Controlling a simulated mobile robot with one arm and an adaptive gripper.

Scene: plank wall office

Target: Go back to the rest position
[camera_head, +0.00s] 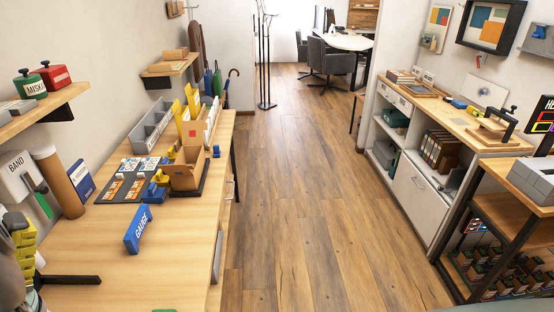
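My gripper is not seen in this head view, so its fingers and anything in them are hidden. The work table (180,245) on the left has a wide bare wooden top in its near part. A blue block marked "GAUGE" (138,229) stands on it. Behind the block, a dark board (118,190) holds orange and white cards and small blue pieces. An open cardboard box (186,171) stands at the board's right side.
The wooden floor (300,220) is clear down the middle. A cabinet (418,195) and a dark-framed shelf unit (490,209) line the right. A coat stand (266,60), grey chairs (330,62) and a white table (349,42) stand at the back.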

